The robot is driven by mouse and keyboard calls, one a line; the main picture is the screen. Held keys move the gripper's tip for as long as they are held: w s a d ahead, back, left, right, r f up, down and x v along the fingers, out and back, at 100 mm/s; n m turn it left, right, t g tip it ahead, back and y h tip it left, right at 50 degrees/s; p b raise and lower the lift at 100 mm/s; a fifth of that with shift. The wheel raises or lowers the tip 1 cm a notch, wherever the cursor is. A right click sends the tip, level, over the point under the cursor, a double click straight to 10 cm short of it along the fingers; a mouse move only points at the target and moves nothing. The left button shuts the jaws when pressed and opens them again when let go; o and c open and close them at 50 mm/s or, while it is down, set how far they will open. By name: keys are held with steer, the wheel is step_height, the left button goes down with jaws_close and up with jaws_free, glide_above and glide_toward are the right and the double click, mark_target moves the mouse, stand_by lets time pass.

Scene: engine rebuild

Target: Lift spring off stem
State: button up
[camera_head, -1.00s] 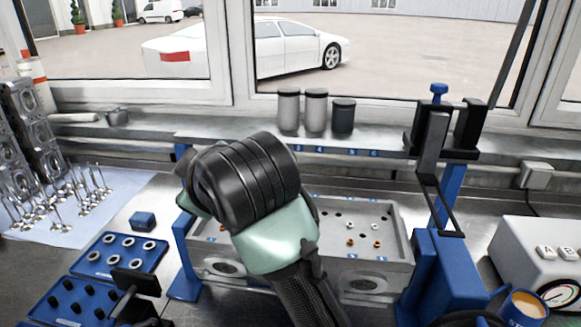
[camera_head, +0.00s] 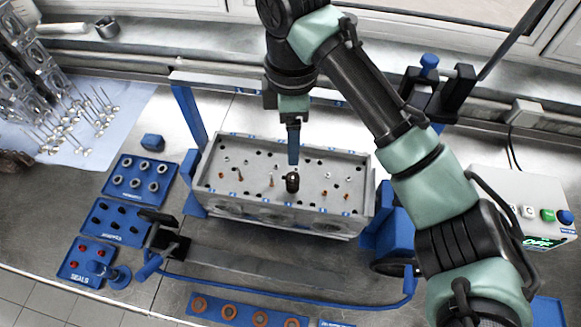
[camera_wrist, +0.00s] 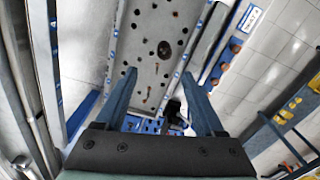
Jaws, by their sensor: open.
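A dark spring (camera_head: 292,182) stands upright on the top face of the grey cylinder head (camera_head: 232,201), near its middle. It also shows in the wrist view as a dark round shape (camera_wrist: 164,49). The stem inside it cannot be made out. My gripper (camera_head: 293,161) points down just above and behind the spring in the head view. In the wrist view my gripper (camera_wrist: 159,74) has its two blue fingers wide apart with nothing between them, and the spring lies beyond the fingertips.
Several thin stems (camera_head: 271,181) stand on the head around the spring. Blue trays of small parts (camera_head: 139,177) lie to the left, and a tray of copper-coloured rings (camera_head: 229,312) lies in front. A blue-and-black fixture (camera_head: 437,100) rises at the back right.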

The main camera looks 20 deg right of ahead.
steer(key=b, duration=0.1)
glide_above(292, 177)
steer(key=f, duration=0.6)
steer(key=shift+w+f, duration=0.35)
steer(key=f, duration=0.1)
steer(key=s+f+b, duration=0.1)
steer(key=f, duration=0.1)
steer(key=shift+a+f, duration=0.1)
steer(key=shift+f, duration=0.15)
steer(key=shift+w+f+p, duration=0.1)
steer(key=shift+f+p, duration=0.3)
steer(key=shift+f, duration=0.5)
jaws_close()
